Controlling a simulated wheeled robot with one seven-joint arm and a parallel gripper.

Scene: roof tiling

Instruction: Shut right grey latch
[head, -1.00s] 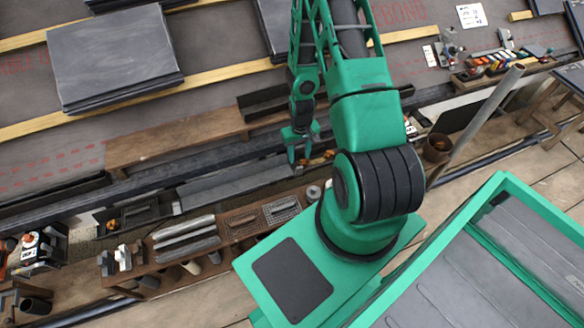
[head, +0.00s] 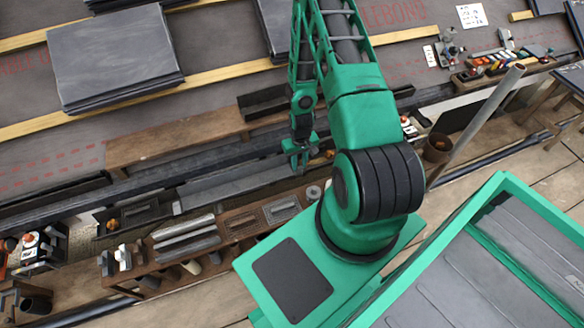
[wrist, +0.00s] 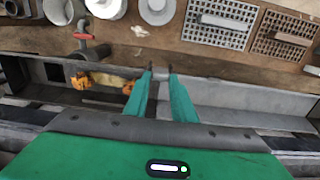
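My gripper (wrist: 160,76) points at the gutter-like trough (wrist: 245,95) below the brown shelf. Its two green fingers stand apart, with a small grey piece (wrist: 162,77) showing between their tips. This piece may be the grey latch; I cannot tell for sure, nor whether the fingers touch it. In the head view my gripper (head: 299,167) hangs over the trough's right end, near the shelf. No latch can be made out clearly there.
An orange and tan object (wrist: 103,82) lies in the trough left of my fingers. A red-handled tap (wrist: 85,42) stands beside it. White round parts (wrist: 157,10) and a grey mesh tray (wrist: 220,24) sit on the shelf (wrist: 150,45). A grey pole (head: 480,125) rises at right.

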